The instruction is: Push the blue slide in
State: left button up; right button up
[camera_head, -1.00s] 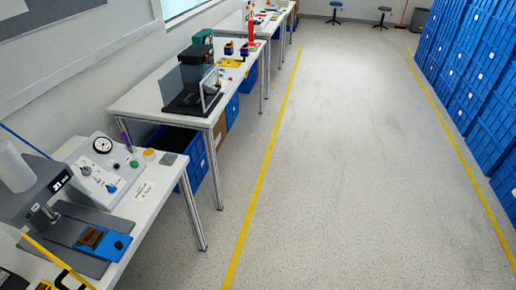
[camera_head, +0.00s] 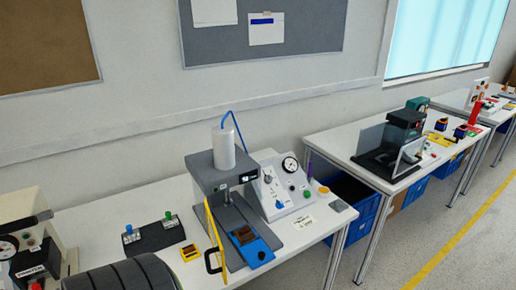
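The blue slide (camera_head: 258,250) sits at the base of a grey press (camera_head: 207,178) on the white table. It carries a brown block (camera_head: 243,235) and has a dark round knob near its front end. Its front part sticks out toward the table's front edge, ahead of the press column. The rear end lies under the press head, where it is partly hidden.
A control box (camera_head: 280,190) with a gauge and knobs stands right of the press. A yellow bar with a black handle (camera_head: 212,262) stands just left of the slide. A board with two switches (camera_head: 153,235) lies farther left. A second table (camera_head: 335,140) stands right.

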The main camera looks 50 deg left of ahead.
aim_at(256, 253)
jog(key=u, duration=1.7)
